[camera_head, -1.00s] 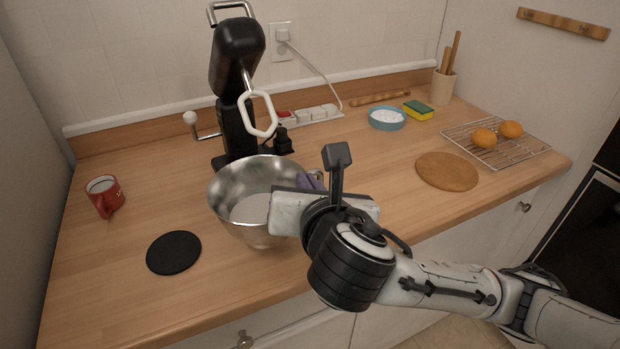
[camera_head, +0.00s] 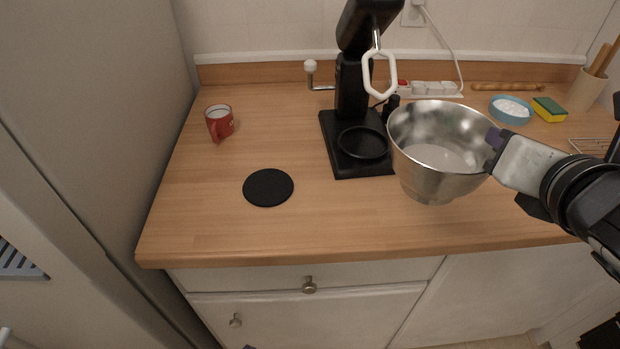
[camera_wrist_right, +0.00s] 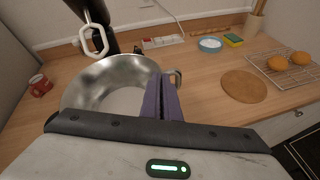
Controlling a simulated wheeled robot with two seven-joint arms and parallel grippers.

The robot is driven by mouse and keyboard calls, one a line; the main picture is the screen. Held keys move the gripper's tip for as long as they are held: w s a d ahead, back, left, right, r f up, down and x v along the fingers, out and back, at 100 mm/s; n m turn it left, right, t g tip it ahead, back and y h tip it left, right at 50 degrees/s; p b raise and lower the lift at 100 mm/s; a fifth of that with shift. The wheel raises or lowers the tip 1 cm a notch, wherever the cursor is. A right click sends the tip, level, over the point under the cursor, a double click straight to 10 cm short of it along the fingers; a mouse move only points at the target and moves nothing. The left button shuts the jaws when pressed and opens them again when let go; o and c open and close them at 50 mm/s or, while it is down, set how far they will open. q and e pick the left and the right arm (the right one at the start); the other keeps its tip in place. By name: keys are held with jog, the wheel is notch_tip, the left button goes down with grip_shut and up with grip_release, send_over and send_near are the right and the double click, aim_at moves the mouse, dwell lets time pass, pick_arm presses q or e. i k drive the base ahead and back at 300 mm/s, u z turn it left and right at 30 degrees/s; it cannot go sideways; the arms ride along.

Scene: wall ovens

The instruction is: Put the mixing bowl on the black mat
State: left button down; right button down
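The steel mixing bowl (camera_head: 432,178) is at the right of the head view, in front and to the right of the stand mixer, and appears lifted off the counter. My right gripper (camera_head: 494,139) comes in from the right, with its purple fingers shut on the bowl at its rim or handle. The wrist view shows the fingers (camera_wrist_right: 161,98) close together beside the bowl (camera_wrist_right: 112,82); the exact contact is partly hidden. The round black mat (camera_head: 268,187) lies flat and bare on the counter, left of the bowl. My left gripper is not identifiable.
The black stand mixer (camera_head: 350,95) stands behind the bowl, its base clear and white beater hanging. A red mug (camera_head: 219,123) stands behind and left of the mat. A blue dish (camera_head: 510,110) and sponge (camera_head: 549,109) are at back right. Counter between mat and mixer is free.

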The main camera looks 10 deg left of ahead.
aim_at(278, 185)
jog(key=z, duration=1.6)
jog(key=k, duration=0.8)
jog(key=u, duration=1.35)
jog(key=i, duration=0.5)
